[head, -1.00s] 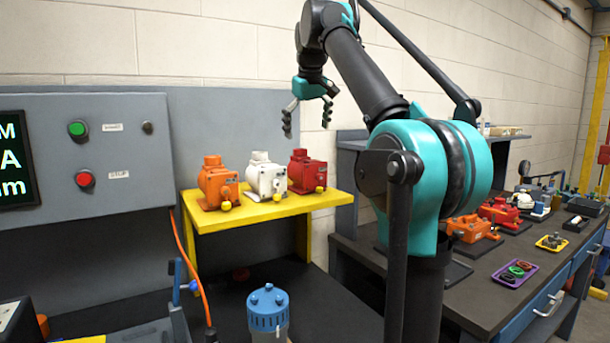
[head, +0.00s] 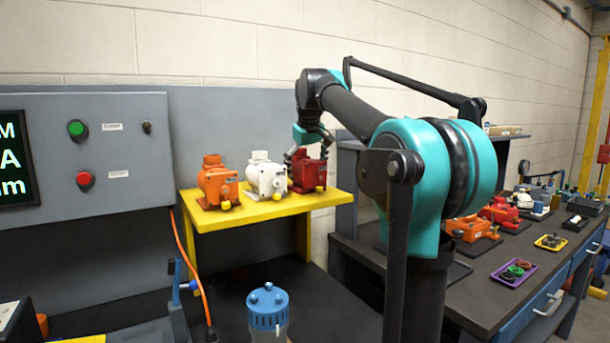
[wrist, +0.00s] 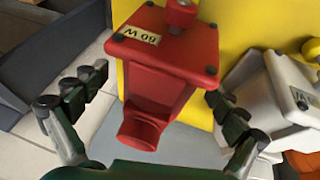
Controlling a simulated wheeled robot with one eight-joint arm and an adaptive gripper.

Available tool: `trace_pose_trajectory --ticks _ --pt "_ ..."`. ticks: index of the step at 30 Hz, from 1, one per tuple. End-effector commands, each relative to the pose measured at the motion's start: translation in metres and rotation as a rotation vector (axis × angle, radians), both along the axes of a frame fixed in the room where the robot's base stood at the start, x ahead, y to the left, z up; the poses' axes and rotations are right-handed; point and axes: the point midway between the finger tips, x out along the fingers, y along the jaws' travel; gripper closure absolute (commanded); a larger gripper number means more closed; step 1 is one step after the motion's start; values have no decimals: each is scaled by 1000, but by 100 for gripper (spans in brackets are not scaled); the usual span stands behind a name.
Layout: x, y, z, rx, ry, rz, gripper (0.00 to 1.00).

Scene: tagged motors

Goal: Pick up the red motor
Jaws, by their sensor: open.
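The red motor (head: 309,172) stands at the right end of the yellow shelf (head: 265,209), next to the white motor (head: 267,176). In the wrist view the red motor (wrist: 165,70) sits between the open fingers, with a "60 W" label on its face. My gripper (head: 308,150) is at the red motor's top in the head view and hides part of it. One finger is at the motor's left, and the other (wrist: 235,125) lies between the red motor and the white motor (wrist: 275,85). I cannot tell whether a finger touches the red motor.
An orange motor (head: 218,182) stands at the shelf's left end. A blue-lidded jar (head: 268,308) is on the dark bench below. A grey control panel (head: 85,150) stands at left. The right bench holds more motors and a purple tray (head: 514,273).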

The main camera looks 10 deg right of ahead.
Motion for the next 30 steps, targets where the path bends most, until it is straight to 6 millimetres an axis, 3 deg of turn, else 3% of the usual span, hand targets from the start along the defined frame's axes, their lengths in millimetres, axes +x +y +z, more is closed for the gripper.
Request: trace_pose_trajectory --ticks 10,30 --pt "4 0 -8 0 0 0 3" --pt "3 0 -8 0 0 0 86"
